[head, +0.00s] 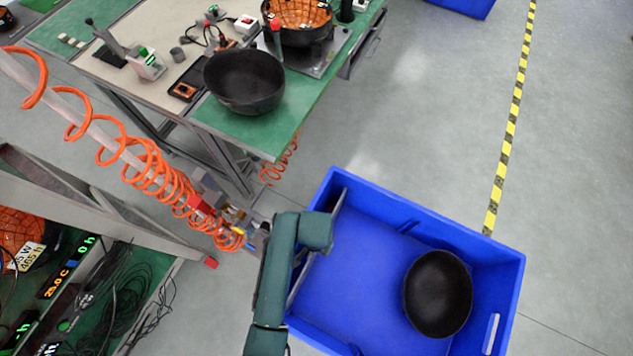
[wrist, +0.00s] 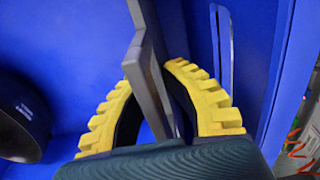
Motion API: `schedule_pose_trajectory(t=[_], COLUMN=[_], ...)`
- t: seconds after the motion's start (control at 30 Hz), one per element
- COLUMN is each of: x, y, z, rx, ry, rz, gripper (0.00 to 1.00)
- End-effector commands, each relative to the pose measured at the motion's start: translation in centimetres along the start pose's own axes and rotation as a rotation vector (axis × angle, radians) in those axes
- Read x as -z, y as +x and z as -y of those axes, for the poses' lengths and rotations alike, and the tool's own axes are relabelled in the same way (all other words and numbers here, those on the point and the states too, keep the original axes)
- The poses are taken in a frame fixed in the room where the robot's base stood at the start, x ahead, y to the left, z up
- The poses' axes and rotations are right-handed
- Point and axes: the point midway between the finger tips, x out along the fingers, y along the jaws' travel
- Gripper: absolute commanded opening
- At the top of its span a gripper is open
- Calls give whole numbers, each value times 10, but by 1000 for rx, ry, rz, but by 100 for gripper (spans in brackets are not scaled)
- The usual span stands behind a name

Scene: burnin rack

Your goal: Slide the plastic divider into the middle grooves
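The plastic divider is a thin grey plate, seen nearly edge-on between my fingers in the wrist view (wrist: 143,75). In the head view its grey edge (head: 339,201) shows near the left end of the blue crate (head: 440,222), roughly parallel to that end wall. My gripper (wrist: 150,76) has yellow ribbed fingers closed on either side of the plate. In the head view my arm hides the fingers and the divider's middle. A middle groove (head: 408,226) shows as a dark mark on the crate's far long wall. Whether the divider's lower edge touches the floor cannot be told.
A black bowl (head: 438,293) lies in the crate's right half; it also shows at the wrist view's left edge (wrist: 20,115). The crate floor between it and the divider is clear. An orange coiled hose (head: 165,180) and a workbench (head: 240,120) stand left of and behind the crate.

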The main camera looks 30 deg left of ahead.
Motion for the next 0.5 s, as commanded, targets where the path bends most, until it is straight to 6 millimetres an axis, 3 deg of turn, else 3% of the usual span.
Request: schedule_pose_trajectory(t=[0.5], x=[0], y=[0], z=[0], rx=[0], ry=[0], rz=[-2], gripper=[0])
